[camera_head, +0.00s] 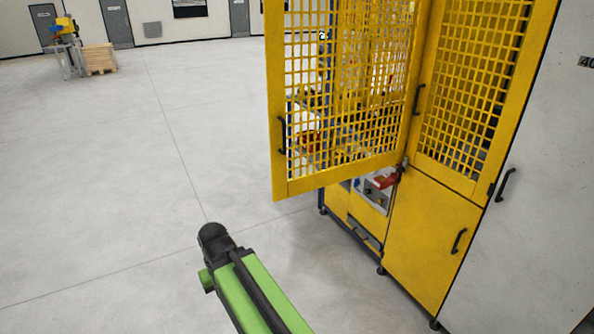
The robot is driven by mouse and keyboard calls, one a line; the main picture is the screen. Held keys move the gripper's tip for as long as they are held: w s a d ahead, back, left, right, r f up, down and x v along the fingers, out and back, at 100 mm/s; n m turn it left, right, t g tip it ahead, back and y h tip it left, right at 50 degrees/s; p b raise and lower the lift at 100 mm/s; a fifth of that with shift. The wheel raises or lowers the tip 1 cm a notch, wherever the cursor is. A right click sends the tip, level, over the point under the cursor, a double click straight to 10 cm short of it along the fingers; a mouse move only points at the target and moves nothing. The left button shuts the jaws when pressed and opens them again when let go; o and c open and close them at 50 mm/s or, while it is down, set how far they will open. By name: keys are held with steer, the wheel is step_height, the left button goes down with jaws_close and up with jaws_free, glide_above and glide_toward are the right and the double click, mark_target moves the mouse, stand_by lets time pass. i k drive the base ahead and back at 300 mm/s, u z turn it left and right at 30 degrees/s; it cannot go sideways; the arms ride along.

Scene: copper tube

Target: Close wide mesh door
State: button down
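The wide yellow mesh door (292,186) stands open, swung out from the yellow machine, with its free edge at the left. A black handle (282,135) is on that free edge. The hinge side is at the right, beside a narrower mesh door (475,85) that looks shut. The door's top is cut off by the picture edge. My green arm reaches up from the bottom, below and left of the door, apart from it. Only its link and black joint show; my gripper is not in view.
Below the mesh is a yellow lower panel (430,235) with a black handle, and a red part (386,180) near the door's lower corner. A white cabinet (540,200) stands at the right. The grey floor (120,180) is clear to the left. A pallet stack (100,58) is far back.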

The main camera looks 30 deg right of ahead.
mark_target(273, 12)
steer(key=z, duration=0.1)
steer(key=i, duration=0.9)
steer(key=u, duration=0.05)
